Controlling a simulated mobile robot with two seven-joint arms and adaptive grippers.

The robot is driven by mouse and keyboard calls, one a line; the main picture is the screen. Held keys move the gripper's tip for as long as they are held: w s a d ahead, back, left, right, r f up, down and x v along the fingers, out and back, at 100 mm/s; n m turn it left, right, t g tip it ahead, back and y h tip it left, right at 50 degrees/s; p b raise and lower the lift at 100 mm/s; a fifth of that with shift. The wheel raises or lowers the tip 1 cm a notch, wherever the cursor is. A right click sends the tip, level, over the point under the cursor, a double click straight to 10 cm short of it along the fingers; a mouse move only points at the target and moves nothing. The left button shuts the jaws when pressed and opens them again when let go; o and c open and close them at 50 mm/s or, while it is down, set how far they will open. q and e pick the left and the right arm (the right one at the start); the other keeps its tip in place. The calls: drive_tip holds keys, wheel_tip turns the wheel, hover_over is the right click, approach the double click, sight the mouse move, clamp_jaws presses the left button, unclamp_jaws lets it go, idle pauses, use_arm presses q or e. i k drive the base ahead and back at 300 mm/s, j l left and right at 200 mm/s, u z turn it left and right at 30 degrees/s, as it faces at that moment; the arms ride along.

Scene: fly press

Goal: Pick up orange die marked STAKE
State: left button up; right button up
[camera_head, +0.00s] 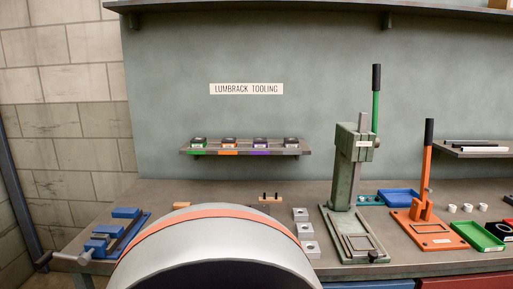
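The orange die (229,142) sits on a small wall shelf (245,153) under the LUMBRACK TOOLING sign. It is a dark block with an orange band at its base, and an orange strip marks the shelf edge below it. Any lettering on it is too small to read. A green-marked die (198,142) stands to its left, and a purple-marked die (261,143) stands to its right. A dark die (291,142) is at the shelf's right end. Neither of my grippers is in view, and nothing touches the orange die.
A green fly press (345,180) with a tall lever stands right of the shelf. An orange lever press (424,205), a blue tray (398,197) and a green tray (478,236) are further right. A blue vise (122,233) is at left. A grey curved body part hides the bench's front middle.

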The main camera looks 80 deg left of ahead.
sight(227, 142)
drive_tip(key=u, duration=2.65)
